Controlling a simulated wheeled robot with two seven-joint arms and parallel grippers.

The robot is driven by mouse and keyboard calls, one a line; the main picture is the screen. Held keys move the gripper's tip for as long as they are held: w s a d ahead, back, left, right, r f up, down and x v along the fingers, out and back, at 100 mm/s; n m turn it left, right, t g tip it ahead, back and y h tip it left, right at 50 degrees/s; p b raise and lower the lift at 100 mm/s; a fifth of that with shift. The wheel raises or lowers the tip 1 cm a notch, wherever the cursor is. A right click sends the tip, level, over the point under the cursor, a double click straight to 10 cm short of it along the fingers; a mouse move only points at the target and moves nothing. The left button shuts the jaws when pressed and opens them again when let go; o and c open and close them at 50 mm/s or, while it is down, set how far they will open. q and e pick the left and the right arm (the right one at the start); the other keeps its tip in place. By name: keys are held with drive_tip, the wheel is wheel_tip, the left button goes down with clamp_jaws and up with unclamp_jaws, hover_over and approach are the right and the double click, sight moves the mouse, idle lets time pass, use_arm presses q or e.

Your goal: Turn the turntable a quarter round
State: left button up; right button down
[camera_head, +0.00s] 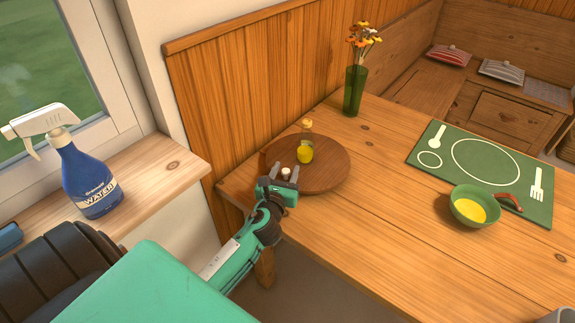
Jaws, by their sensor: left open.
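The turntable (328,172) is a round brown wooden disc lying on the left end of the wooden table. A small yellow item (306,151) stands on it, with a small tan knob-like thing (307,124) behind it near the far rim. My left gripper (287,172) is open over the near left part of the disc. A small pale knob (286,172) shows between its fingers. I cannot tell whether the fingers touch it. My left gripper's body hides part of the near rim. My right gripper is not in view.
A green vase of flowers (354,88) stands behind the turntable by the wood panelling. A green placemat (452,147) and a green bowl with yellow contents (474,207) are on the right. A blue spray bottle (88,182) stands on the sill at left. The table's front middle is clear.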

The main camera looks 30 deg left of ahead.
use_arm(q)
drive_tip(key=shift+x, duration=1.25)
drive_tip(key=shift+c, duration=0.4)
clamp_jaws()
drive_tip(key=shift+d, duration=0.1)
